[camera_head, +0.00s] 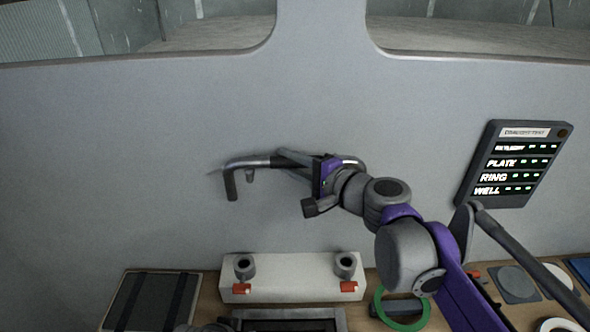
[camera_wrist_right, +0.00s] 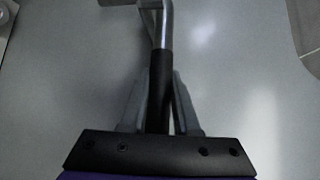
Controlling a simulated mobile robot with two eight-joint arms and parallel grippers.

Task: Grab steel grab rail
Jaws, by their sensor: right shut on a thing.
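The steel grab rail (camera_head: 249,163) is a bent metal bar with a dark, downturned left end. In the head view it lies across the grey wall; I cannot tell whether it touches the wall. In the right wrist view the rail (camera_wrist_right: 162,60) runs up from between the fingers of the right gripper (camera_wrist_right: 158,100), with a dark grip section and a shiny bend above. My left gripper does not show.
Below, a white block (camera_head: 290,290) with two dark sockets and red tabs stands on the wooden bench. A strapped dark panel (camera_head: 150,301) lies left, a green ring (camera_head: 379,308) right. A lit label board (camera_head: 514,164) is on the wall. Windows are above.

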